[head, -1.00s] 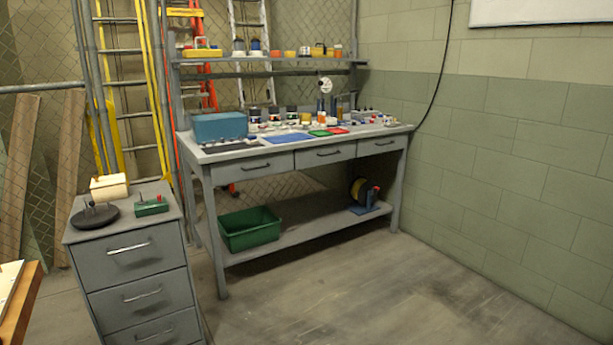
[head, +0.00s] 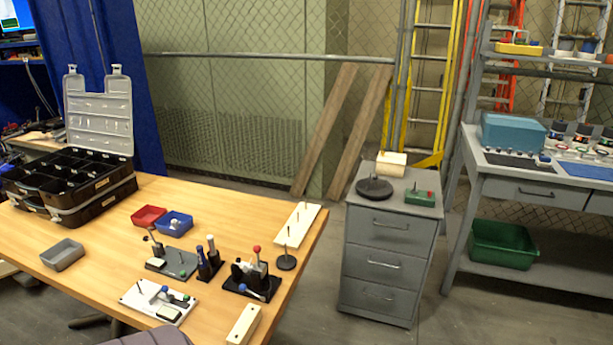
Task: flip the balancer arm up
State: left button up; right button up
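I cannot tell for sure which thing is the balancer arm. On the wooden table stands a black device with a red knob and a blue-tipped handle (head: 252,280). Beside it are a dark stand with upright tools (head: 208,261), a grey plate with small fittings (head: 173,262) and a white plate with a green-tipped part (head: 160,300). A small black round base with a thin upright pin (head: 286,261) is near the table's right edge. A larger black disc with a short post (head: 374,188) sits on the grey drawer cabinet. Neither of my grippers is in view.
The wooden table (head: 100,255) also holds an open black organizer case (head: 65,185), red (head: 148,216) and blue (head: 174,224) bins and a grey bin (head: 62,254). The drawer cabinet (head: 388,262) stands to its right, with open floor between. A grey workbench (head: 545,184) is farther right.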

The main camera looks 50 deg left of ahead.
aim_at(259, 267)
jog(key=u, duration=1.55)
